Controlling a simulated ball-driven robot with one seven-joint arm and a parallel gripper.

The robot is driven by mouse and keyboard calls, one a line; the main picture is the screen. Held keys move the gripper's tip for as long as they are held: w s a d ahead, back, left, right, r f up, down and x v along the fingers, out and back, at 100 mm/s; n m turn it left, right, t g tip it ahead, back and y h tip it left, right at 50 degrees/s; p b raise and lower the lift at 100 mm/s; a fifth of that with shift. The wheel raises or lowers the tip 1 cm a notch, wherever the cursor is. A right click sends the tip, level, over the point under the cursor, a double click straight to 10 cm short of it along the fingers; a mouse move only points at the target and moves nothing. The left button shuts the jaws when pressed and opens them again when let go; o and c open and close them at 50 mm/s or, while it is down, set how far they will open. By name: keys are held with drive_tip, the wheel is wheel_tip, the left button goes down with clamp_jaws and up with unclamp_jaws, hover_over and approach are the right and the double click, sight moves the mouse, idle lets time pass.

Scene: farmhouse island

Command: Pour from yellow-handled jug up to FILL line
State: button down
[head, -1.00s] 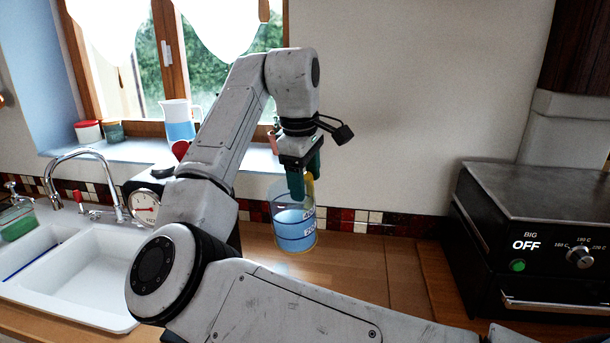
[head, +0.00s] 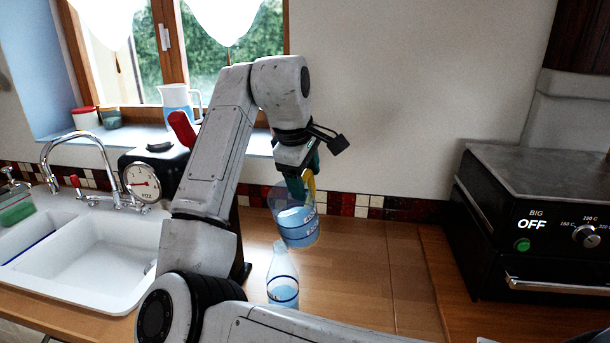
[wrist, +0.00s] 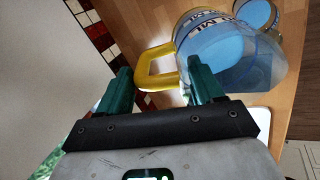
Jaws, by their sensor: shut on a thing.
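The clear jug (head: 296,226) holds blue liquid and has dark scale marks and a yellow handle (wrist: 146,70). My gripper (head: 302,182) is shut on the handle, with teal fingers on either side of it in the wrist view (wrist: 162,82). The jug is held above the counter and tilts a little. A clear vessel with a narrower top (head: 283,285) stands on the counter just below the jug, with blue in its lower part and dark rings around it. Its top is close to the jug's base in the head view. I cannot read a FILL mark.
A dial scale (head: 144,184) stands behind my arm, beside the white sink (head: 95,255). Another jug with blue liquid (head: 177,97) is on the windowsill. A black oven (head: 540,225) is at the right. The counter (head: 365,265) between is clear.

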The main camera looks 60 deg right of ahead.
drive_tip(key=shift+a+f+h, duration=0.25)
drive_tip(key=shift+f+h, duration=0.15)
drive_tip(key=shift+h, duration=0.3)
drive_tip(key=shift+s+a+r+t+h, duration=0.15)
drive_tip(key=shift+a+r+h, duration=0.3)
drive_tip(key=shift+h, duration=0.35)
drive_tip(key=shift+a+r+t+h, duration=0.15)
drive_tip(key=shift+a+r+h, duration=0.15)
drive_tip(key=shift+r+h, duration=0.4)
drive_tip(key=shift+s+a+r+h, duration=0.15)
drive_tip(key=shift+a+h, duration=0.4)
drive_tip(key=shift+h, duration=0.35)
drive_tip(key=shift+w+a+r+h, duration=0.1)
drive_tip(key=shift+a+h, duration=0.45)
drive_tip(key=shift+h, duration=0.35)
drive_tip(key=shift+s+a, duration=0.1)
drive_tip(key=shift+d+r+p, duration=0.1)
drive_tip(key=shift+d+p, duration=0.1)
drive_tip(key=shift+p, duration=0.6)
drive_tip(key=shift+f, duration=0.2)
